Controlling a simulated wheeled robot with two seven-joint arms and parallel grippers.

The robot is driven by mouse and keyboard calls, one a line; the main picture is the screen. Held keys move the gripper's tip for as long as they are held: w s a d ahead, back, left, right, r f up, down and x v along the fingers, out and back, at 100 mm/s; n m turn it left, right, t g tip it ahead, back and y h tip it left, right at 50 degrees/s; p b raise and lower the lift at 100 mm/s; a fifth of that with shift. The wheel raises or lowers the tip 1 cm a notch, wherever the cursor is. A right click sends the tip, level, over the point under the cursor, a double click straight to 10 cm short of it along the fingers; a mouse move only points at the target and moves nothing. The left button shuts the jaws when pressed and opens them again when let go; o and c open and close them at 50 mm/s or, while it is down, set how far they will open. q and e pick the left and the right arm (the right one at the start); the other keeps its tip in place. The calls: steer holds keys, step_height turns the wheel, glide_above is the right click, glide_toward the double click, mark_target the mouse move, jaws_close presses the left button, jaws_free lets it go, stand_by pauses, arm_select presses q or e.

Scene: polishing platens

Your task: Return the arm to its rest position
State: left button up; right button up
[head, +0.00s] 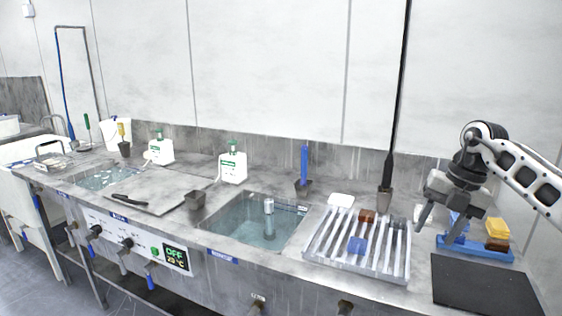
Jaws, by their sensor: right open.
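My right arm comes in from the right edge, and its gripper (438,226) points down, open and apparently empty. It hangs between the slatted metal rack (392,268) and a blue tray (480,250) that holds yellow and brown blocks. The gripper partly hides the tray's left side. I cannot tell how high the fingertips are above the counter. My left arm and gripper are not in view.
A blue block (357,245) and a brown block (367,216) lie on the rack. A black mat (484,286) lies at front right. A water-filled sink (262,232) is left of the rack. A holder with a tall black-handled tool (385,200) stands behind.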

steer(key=s+a+f+t+y, duration=0.1)
steer(key=s+a+f+y, duration=0.3)
steer(key=a, duration=0.6)
steer(key=a+f+m+t+y, duration=0.1)
steer(key=a+f+t+y, duration=0.15)
steer(key=a+y, duration=0.55)
steer(key=s+a+f+t+y, duration=0.1)
steer(key=s+a+f+y, duration=0.15)
steer(key=a, duration=0.95)
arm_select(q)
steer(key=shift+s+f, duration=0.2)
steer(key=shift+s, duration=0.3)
arm_select(e)
steer(key=s+d+f+m+t+h, duration=0.1)
steer(key=s+d+f+m+h, duration=0.2)
steer(key=s+f+m, duration=0.3)
steer(key=s+d+f+m+t+h, duration=0.2)
steer(key=s+f+m+h, duration=0.4)
steer(key=m, duration=0.5)
steer(key=s+d+f+m+t+h, duration=0.1)
steer(key=s+d+f+m+h, duration=0.3)
steer(key=s+f+m, duration=0.4)
steer(key=shift+d+f+m+t+h, duration=0.4)
steer(key=shift+f+m+h, duration=0.3)
steer(key=shift+f+h, duration=0.1)
steer(key=shift+s, duration=0.1)
